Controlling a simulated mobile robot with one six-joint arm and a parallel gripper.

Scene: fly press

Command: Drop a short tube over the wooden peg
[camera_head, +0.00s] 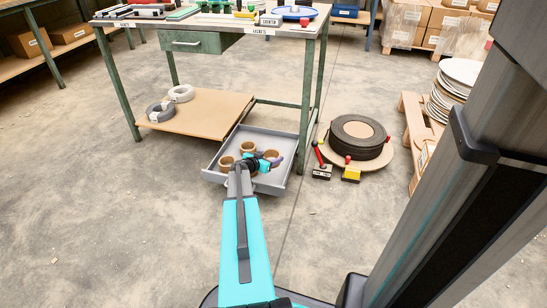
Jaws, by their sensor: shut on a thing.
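Several short brown tubes sit in a grey open tray (213,176) on the floor below the workbench. One tube (226,162) is at the tray's left and another tube (247,147) is at its back. My gripper (272,162) is low over the tray's right half, at the end of my teal arm. It is shut on what looks like a short brown tube (271,154), which is small and partly hidden by the gripper. Other tubes are partly covered by my wrist. I cannot make out the wooden peg in this view.
The workbench (262,30) stands behind the tray, with a green drawer and several items on top. Its lower shelf (205,115) holds two rings. A round stack of dark discs (357,138) lies right of the tray. The floor at left is clear.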

